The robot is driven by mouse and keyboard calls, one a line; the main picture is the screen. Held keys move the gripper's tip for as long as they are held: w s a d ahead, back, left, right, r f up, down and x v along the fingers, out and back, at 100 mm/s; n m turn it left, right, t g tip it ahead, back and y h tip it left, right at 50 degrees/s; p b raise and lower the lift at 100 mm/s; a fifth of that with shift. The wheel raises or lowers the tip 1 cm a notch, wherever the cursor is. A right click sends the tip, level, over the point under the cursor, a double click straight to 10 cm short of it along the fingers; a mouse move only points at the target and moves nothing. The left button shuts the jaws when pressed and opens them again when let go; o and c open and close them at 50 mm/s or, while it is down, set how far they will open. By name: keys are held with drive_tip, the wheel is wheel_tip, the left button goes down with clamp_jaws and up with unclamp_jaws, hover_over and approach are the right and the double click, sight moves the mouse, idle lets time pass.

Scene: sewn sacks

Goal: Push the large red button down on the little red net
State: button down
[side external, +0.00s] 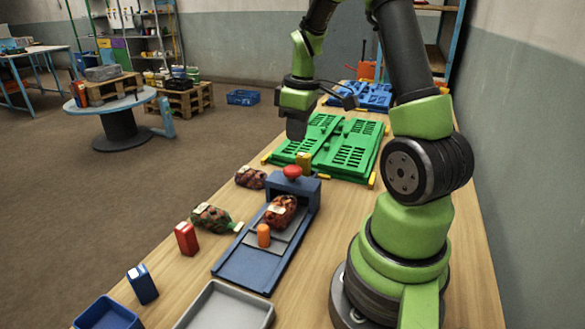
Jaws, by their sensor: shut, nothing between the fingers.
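The large red button (292,171) sits on top of a dark blue housing (307,192) at the far end of a blue bed (243,268). The button stands up from the housing. A little red net (281,210) with a pale label lies on the bed, just in front of the housing. My gripper (297,136) points down above and slightly behind the button in the picture, with a visible gap between them. It is shut and empty. Its fingertips are small and dark here.
An orange cylinder (263,236) stands on the bed. Left are a dark red net (250,177), a green-and-red net (211,217), a red box (186,238) and a blue box (142,284). A grey tray (225,312) lies in front; green crates (335,148) lie behind.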

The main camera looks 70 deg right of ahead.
sight(293, 168)
drive_tip(key=shift+w+f, duration=0.15)
drive_tip(key=shift+f, duration=1.5)
drive_tip(key=shift+w+f, duration=0.15)
drive_tip(key=shift+f, duration=1.45)
wheel_tip(293, 168, down, 2)
drive_tip(key=shift+f, duration=0.1)
drive_tip(key=shift+s+d+r, duration=0.1)
drive_tip(key=shift+s+r, duration=0.25)
drive_tip(key=shift+s, duration=0.45)
drive_tip(key=shift+s+r, duration=0.3)
drive_tip(key=shift+s, duration=0.45)
wheel_tip(293, 168, up, 10)
drive_tip(key=s, duration=0.1)
